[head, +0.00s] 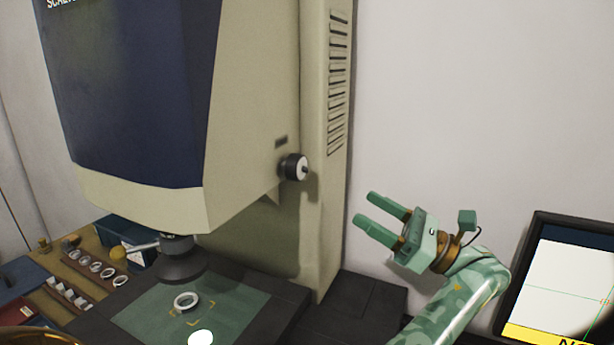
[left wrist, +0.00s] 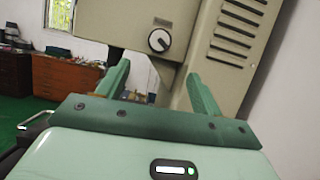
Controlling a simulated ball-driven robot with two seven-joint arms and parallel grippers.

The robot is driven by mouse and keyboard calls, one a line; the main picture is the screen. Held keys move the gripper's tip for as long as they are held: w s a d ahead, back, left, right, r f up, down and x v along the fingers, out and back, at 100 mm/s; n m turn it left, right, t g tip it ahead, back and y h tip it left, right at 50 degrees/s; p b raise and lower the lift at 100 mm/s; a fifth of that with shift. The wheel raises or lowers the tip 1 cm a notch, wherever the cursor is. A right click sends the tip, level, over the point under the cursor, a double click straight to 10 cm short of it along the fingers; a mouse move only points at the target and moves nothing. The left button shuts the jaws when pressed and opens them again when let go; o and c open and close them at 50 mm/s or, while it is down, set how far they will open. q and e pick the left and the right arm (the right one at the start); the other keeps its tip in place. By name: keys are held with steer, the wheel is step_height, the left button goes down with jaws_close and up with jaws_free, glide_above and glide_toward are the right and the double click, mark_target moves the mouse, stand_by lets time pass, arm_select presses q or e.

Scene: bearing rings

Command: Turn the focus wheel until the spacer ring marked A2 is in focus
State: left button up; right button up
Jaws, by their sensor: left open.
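The focus wheel (head: 294,167) is a dark knob with a pale face on the right side of the beige and navy measuring machine (head: 140,100). My left gripper (head: 374,208) is open and empty, to the right of the wheel and lower in the head view, apart from it. In the left wrist view the wheel (left wrist: 159,41) shows beyond and above the open fingers (left wrist: 158,85), roughly between them. A pale metal ring (head: 187,301) lies on the green stage plate (head: 145,311) below the lens; no marking on it is legible. My right gripper is not in view.
A screen (head: 570,285) at the right edge shows a white area, thin crosshair lines and a partly cut yellow band. Racks with several rings (head: 96,268) and a blue bin (head: 135,262) stand at the left. Space between gripper and wheel looks clear.

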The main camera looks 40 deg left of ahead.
mark_target(305, 171)
arm_select(q)
steer(key=p+x, duration=0.3)
steer(key=x, duration=1.1)
steer(key=shift+s+a+r+p, duration=0.1)
steer(key=shift+a+p, duration=0.1)
steer(key=shift+p, duration=0.15)
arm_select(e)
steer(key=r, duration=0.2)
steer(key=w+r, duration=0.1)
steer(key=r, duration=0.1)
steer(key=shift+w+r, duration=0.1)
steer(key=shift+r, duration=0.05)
